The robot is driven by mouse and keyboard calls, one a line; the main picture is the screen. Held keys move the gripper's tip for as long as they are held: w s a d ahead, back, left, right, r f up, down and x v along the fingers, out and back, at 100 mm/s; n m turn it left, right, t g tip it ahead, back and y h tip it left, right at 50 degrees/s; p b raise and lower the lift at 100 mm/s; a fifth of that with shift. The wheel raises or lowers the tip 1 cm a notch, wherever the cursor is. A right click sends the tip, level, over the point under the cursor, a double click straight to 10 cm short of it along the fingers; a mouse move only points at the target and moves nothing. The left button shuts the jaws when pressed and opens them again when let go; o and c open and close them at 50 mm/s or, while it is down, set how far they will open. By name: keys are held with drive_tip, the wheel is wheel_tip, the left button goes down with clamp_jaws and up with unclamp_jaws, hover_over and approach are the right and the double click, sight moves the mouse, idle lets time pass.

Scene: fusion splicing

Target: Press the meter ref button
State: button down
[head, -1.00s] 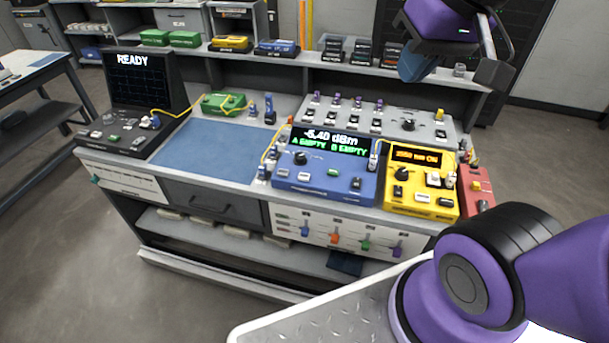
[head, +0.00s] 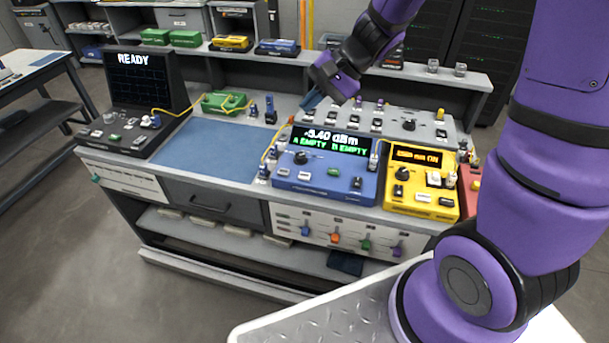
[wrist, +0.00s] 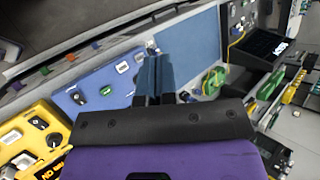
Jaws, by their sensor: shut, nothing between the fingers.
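The blue meter (head: 325,163) stands on the bench and its display reads -5.40 dBm, with "A EMPTY B EMPTY" below. Its front panel carries a dark knob (head: 300,158), a green button (head: 333,172), and white and dark buttons. I cannot read the labels, so I cannot tell which is ref. My gripper (head: 311,100) is above and behind the meter's left side, with its blue fingers shut and empty. In the wrist view the blue fingers (wrist: 153,75) show beside the meter (wrist: 100,85); they hide part of it.
A yellow unit (head: 420,185) stands right of the meter, with a red box (head: 468,190) beyond. A yellow fibre cable (head: 268,150) runs at the meter's left. A grey switch panel (head: 410,128) lies behind. The blue mat (head: 210,150) is clear.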

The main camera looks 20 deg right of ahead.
drive_tip(key=w+f+m+t, duration=0.1)
drive_tip(key=w+f+m, duration=0.4)
drive_tip(key=f, duration=0.5)
drive_tip(key=m+t, duration=0.1)
drive_tip(key=m, duration=0.1)
hover_over(305, 176)
wheel_tip(305, 176, down, 7)
drive_tip(key=shift+f+n, duration=0.1)
drive_tip(key=shift+n, duration=0.2)
drive_tip(key=shift+f, duration=4.35)
drive_tip(key=shift+f, duration=0.1)
drive_tip(key=shift+f, duration=0.3)
drive_tip(key=shift+f, duration=0.45)
drive_tip(key=shift+r, duration=0.9)
